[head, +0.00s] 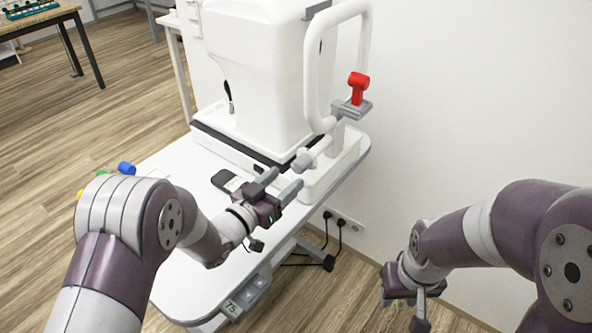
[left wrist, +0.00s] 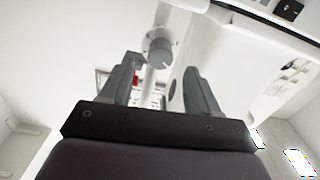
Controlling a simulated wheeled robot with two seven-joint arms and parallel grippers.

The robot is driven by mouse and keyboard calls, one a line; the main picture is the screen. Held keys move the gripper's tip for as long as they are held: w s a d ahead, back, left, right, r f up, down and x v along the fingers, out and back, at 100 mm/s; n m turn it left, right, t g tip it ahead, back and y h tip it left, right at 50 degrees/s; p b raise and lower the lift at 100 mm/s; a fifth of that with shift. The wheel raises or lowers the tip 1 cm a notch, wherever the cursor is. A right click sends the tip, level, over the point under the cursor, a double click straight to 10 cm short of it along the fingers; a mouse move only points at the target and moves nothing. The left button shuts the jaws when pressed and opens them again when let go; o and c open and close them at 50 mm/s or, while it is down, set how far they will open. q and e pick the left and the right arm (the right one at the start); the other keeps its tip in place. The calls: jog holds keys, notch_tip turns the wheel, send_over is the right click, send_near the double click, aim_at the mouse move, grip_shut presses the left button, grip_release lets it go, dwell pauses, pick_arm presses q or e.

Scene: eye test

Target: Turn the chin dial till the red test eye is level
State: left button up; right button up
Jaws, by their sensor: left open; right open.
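The red test eye (head: 357,86) stands upright on the grey chin rest (head: 352,108) between the white posts of the head frame (head: 313,75). A bit of red shows in the left wrist view (left wrist: 136,78), partly behind a finger. The grey chin dial (head: 303,160) sticks out below the chin rest. My left gripper (head: 281,182) is open and empty, just short of the dial. In the left wrist view the dial (left wrist: 160,50) appears between the fingertips, apart from both. My right gripper (head: 402,311) is open and empty, low at the right beyond the table.
The white eye machine (head: 258,70) stands on a white table (head: 180,255). A dark flat device (head: 228,181) lies near my left gripper. Blue (head: 126,168), green and yellow pieces sit at the left. A wall (head: 480,90) closes the right; sockets (head: 345,220) hold cables.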

aim_at(296, 170)
pick_arm(q)
jog(key=x, duration=0.6)
jog(key=c, duration=1)
jog(key=shift+f, duration=0.1)
